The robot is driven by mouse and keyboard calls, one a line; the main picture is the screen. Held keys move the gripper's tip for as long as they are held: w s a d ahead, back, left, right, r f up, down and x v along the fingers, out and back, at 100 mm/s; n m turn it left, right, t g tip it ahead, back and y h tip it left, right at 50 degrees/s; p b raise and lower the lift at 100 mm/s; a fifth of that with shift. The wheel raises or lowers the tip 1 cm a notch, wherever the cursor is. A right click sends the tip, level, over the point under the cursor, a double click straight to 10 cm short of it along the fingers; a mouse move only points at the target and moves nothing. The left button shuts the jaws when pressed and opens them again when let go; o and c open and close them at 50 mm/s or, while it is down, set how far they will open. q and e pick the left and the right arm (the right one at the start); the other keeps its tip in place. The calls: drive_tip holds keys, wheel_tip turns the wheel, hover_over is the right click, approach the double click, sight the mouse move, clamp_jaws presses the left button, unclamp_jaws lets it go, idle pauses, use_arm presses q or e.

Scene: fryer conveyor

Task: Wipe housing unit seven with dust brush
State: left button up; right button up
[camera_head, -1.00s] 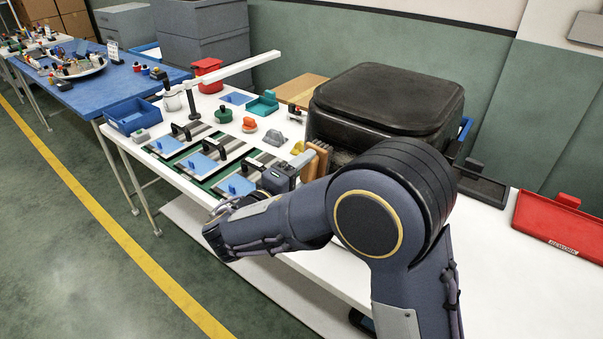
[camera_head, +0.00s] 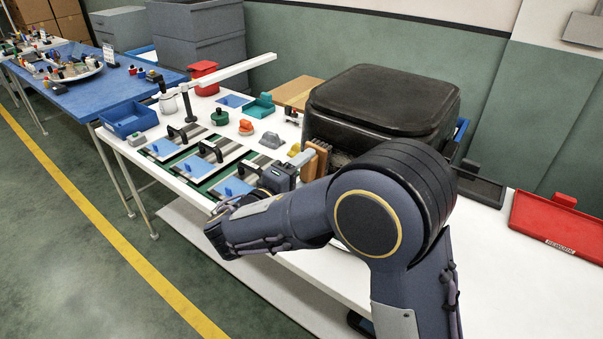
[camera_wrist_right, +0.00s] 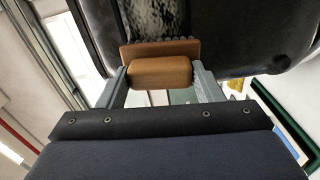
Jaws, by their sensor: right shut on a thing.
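My right gripper (camera_head: 304,163) is shut on the brown wooden block of a dust brush (camera_head: 317,158). In the right wrist view the brush (camera_wrist_right: 160,73) sits between the two grey fingers of the gripper (camera_wrist_right: 160,84), with a bristle edge at its far side. A large black rounded housing (camera_head: 385,98) stands on the white table behind the brush. Its glossy front (camera_wrist_right: 160,18) fills the top of the wrist view, close to the bristles; whether they touch I cannot tell. No number is readable on it. My left gripper is out of view.
Flat grey-and-blue panels with black handles (camera_head: 207,157) lie on the white table to the left. A blue bin (camera_head: 128,117), a teal bin (camera_head: 259,108) and a wooden board (camera_head: 297,91) are near. A red tray (camera_head: 556,226) lies at right; table space before it is clear.

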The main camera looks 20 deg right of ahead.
drive_tip(key=shift+w+d, duration=0.2)
drive_tip(key=shift+d, duration=0.05)
drive_tip(key=shift+s+d+f+b, duration=0.1)
drive_tip(key=shift+s+d+b, duration=0.3)
drive_tip(key=shift+s+b, duration=0.15)
drive_tip(key=shift+s+d+b, duration=1.7)
drive_tip(key=shift+s+d, duration=1.5)
drive_tip(key=shift+s, duration=0.7)
drive_tip(key=shift+w+a+b, duration=0.25)
drive_tip(key=shift+w+a, duration=0.85)
drive_tip(key=shift+w, duration=0.45)
drive_tip(key=shift+w+a+b, duration=0.2)
drive_tip(key=shift+w+a, duration=0.95)
drive_tip(key=shift+w, duration=0.4)
drive_tip(key=shift+w+a+b, duration=0.25)
drive_tip(key=shift+w+a, duration=0.85)
drive_tip(key=shift+w, duration=0.45)
drive_tip(key=shift+a, duration=0.1)
